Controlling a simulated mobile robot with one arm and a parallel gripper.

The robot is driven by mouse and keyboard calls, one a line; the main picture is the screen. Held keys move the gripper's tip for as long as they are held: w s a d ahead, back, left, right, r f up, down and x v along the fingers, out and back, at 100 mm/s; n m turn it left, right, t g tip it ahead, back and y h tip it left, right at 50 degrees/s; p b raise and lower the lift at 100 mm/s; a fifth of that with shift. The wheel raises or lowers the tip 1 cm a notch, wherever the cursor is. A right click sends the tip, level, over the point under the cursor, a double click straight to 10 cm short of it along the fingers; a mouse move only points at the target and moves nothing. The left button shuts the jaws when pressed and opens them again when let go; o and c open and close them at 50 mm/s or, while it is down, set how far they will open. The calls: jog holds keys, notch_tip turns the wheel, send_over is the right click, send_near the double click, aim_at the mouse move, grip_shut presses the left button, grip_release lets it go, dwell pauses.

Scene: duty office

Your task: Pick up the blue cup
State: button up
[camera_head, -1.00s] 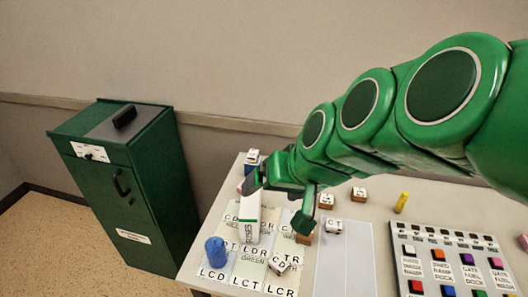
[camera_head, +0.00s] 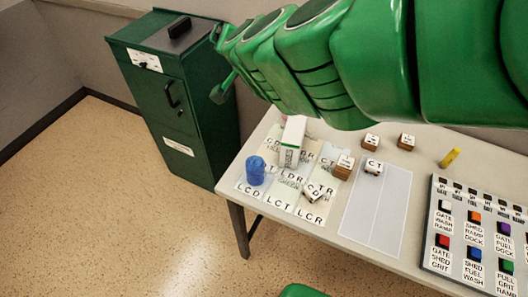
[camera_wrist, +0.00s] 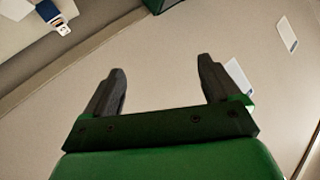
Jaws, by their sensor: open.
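The blue cup (camera_head: 255,171) stands at the left front corner of the table, on the lettered mat (camera_head: 279,202) near the LCD label. My gripper (camera_head: 219,66) is raised in the air in front of the green cabinet, above and to the left of the cup, apart from it. In the wrist view my gripper (camera_wrist: 163,88) shows both dark fingers spread wide with nothing between them. The cup is not recognisable in the wrist view.
A white and green box (camera_head: 292,142) stands behind the cup. Several lettered blocks (camera_head: 344,165) sit to its right. A button panel (camera_head: 478,235) and a yellow peg (camera_head: 450,157) are farther right. The green cabinet (camera_head: 175,95) stands left of the table, with open floor in front.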

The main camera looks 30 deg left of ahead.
jog(key=s+d+f+m+t+h, duration=0.2)
jog(key=s+d+f+t+h, duration=0.2)
jog(key=s+f+h, duration=0.45)
send_near(259, 163)
jog(key=shift+w+f, duration=0.1)
jog(key=shift+w, duration=0.65)
jog(key=shift+x, duration=3.85)
jog(key=shift+f, duration=0.15)
jog(key=shift+c, duration=0.3)
jog(key=c, duration=1)
